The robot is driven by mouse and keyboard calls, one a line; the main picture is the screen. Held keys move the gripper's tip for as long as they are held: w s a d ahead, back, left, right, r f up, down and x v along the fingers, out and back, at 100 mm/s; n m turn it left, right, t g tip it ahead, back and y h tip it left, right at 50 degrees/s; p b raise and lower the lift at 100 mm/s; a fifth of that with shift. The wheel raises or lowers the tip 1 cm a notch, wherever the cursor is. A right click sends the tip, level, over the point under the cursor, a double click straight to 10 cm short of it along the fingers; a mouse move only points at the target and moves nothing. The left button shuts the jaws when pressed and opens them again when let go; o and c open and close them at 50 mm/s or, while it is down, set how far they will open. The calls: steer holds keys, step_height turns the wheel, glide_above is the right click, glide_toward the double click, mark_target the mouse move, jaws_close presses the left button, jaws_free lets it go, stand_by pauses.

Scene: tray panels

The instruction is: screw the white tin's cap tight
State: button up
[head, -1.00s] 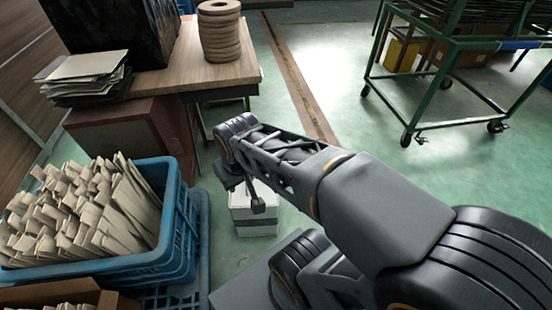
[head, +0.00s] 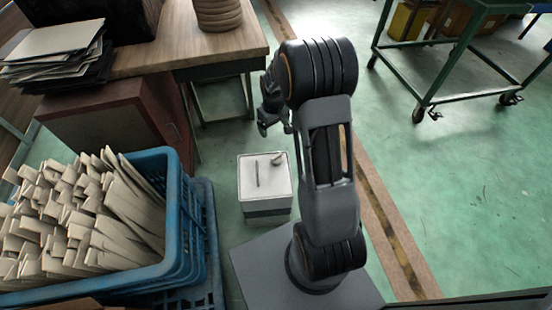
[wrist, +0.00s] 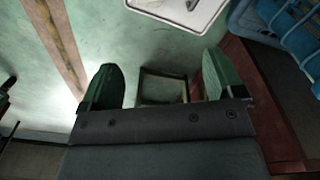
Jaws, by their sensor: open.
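The white tin (head: 264,205) stands on the green floor beside my base, upright, with a dark band low on its side. Its top carries a thin dark handle and a small pale cap (head: 277,158) near the back right corner. How tight the cap sits cannot be told.
A blue crate (head: 178,225) full of pale pieces stands left of the tin. A wooden table (head: 200,52) with stacked rings (head: 218,14) is behind it, above a red-brown cabinet (head: 105,125). A green wheeled cart (head: 455,50) stands back right. Floor at right is clear.

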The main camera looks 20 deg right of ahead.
steer(key=b, duration=0.1)
glide_toward(276, 156)
steer(key=shift+n+g, duration=0.3)
steer(key=f+b, duration=0.1)
steer(key=f, duration=0.2)
steer(key=f+b, duration=0.1)
steer(key=f, duration=0.2)
steer(key=f+b, duration=0.2)
steer(key=f, duration=0.1)
steer(key=shift+w+d+f, duration=0.2)
steer(key=shift+w+f, duration=0.05)
steer(key=shift+w, duration=0.05)
steer(key=shift+c, duration=0.4)
steer(key=c, duration=0.8)
steer(key=shift+c, duration=0.2)
